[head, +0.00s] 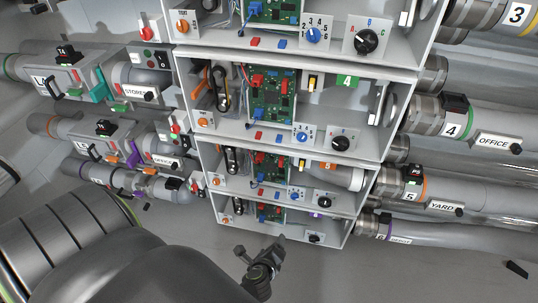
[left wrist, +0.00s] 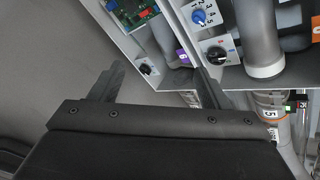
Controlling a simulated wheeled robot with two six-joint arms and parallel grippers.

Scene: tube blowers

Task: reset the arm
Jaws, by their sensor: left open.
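My left gripper (head: 260,254) is in the lower middle of the head view, below the lowest unit of the stacked white cabinet (head: 292,155). In the left wrist view its two fingers (left wrist: 157,75) are spread apart with nothing between them. They point toward the cabinet's open front, where a blue knob (left wrist: 199,17) and a black knob (left wrist: 216,54) show beyond them. I see no contact with the cabinet. My right gripper is in neither view.
Grey tubes labelled OFFICE (head: 493,141) and YARD (head: 446,206) run off to the right. Tubes with a STORES label (head: 136,91) are on the left. Grey floor (head: 390,275) is open at the lower right, with a small black piece (head: 517,269).

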